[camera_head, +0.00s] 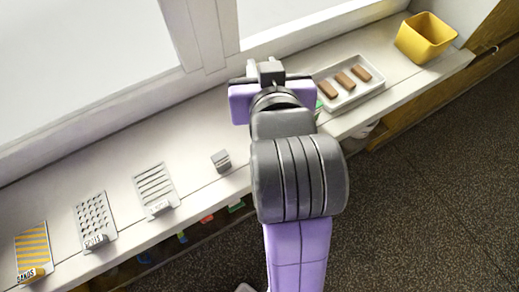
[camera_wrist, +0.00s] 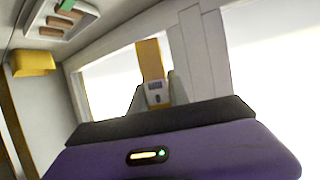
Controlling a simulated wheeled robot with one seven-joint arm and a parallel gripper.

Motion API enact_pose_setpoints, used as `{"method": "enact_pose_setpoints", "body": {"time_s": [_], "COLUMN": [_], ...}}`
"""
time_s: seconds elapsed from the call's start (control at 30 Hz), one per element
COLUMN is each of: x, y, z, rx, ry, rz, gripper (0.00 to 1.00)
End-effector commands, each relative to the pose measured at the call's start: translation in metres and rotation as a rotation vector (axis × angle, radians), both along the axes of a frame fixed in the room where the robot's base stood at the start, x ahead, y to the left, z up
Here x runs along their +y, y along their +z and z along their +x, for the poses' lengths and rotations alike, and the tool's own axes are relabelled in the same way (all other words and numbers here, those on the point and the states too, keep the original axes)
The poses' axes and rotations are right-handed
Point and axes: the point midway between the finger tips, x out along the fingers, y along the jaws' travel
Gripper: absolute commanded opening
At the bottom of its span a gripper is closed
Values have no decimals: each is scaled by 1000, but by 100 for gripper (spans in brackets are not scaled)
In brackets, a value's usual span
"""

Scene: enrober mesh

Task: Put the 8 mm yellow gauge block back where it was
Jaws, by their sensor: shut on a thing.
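The yellow gauge block (camera_wrist: 150,58) shows in the wrist view as an upright yellow strip with a grey, marked lower part. It sits between the two grey fingers of my gripper (camera_wrist: 157,92), which is shut on it. In the head view my gripper (camera_head: 268,72) is over the shelf, left of the tray, mostly hidden behind my purple wrist. I cannot make out the yellow block there, and the 8 mm marking is not legible.
A pale tray (camera_head: 371,92) with brown bars lies right of my gripper, a green piece (camera_head: 318,104) by its left edge. A yellow bin (camera_head: 427,37) stands far right. A grey block (camera_head: 221,161), slotted plate (camera_head: 165,179), perforated plate (camera_head: 105,208) and yellow-striped plate (camera_head: 46,237) lie left.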

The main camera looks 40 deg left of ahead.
Motion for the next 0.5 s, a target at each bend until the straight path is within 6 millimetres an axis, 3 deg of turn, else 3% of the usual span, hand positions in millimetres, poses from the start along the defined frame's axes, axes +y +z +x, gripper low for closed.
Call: {"method": "enact_pose_setpoints", "body": {"time_s": [0.17,0.5], "x": [10,9], "y": [-4,-83], "z": [-11,-12], "rx": [6,8], "ry": [22,23], "rz": [-1,-4], "gripper": [0,0]}}
